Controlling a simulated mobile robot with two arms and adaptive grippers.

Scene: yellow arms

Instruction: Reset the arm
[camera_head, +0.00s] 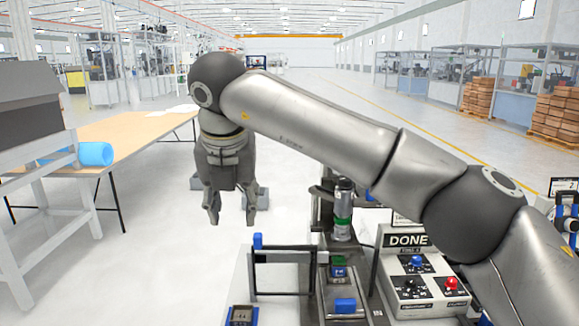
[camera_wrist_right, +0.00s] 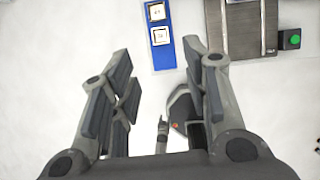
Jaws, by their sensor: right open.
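My right arm reaches across the head view from the lower right, up and over to the left. Its gripper (camera_head: 232,216) hangs pointing down over the white floor, left of the workstation. The fingers are spread apart with nothing between them. My left gripper is not seen in the head view.
A control box (camera_head: 405,285) with a DONE sign and coloured buttons stands at lower right, beside a black fixture with blue parts (camera_head: 345,305). A blue tray (camera_wrist_right: 163,58) shows in the wrist view.

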